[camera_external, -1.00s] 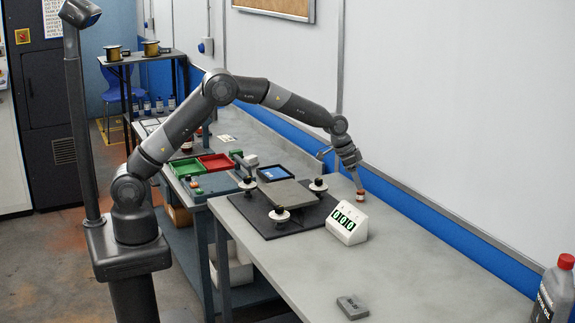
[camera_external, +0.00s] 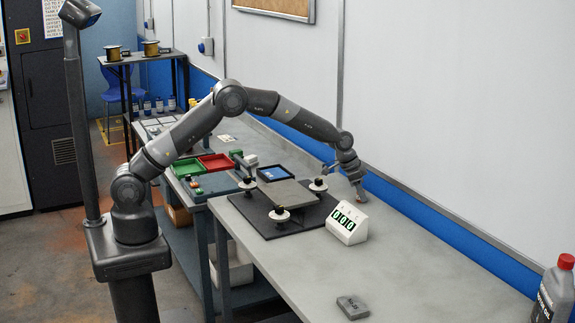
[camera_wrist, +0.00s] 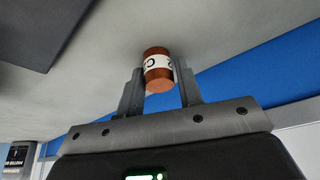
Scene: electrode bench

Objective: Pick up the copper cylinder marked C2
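A small copper cylinder (camera_external: 361,197) with a white label band stands on the bench beyond the white display box. In the wrist view the cylinder (camera_wrist: 158,70) sits between the two fingertips. Its label shows a C-like mark, turned partly away, and I cannot read a number. My gripper (camera_external: 357,184) reaches down from above, with its fingers on both sides of the cylinder. The fingers of my gripper (camera_wrist: 159,80) are very close to its sides, and I cannot tell whether they touch it.
The white display box (camera_external: 347,223) reads 000, just in front of my gripper. A dark plate with a fixture (camera_external: 290,196) lies to the left. A grey block (camera_external: 352,307) and an oil bottle (camera_external: 554,290) are nearer the camera. The wall runs close behind.

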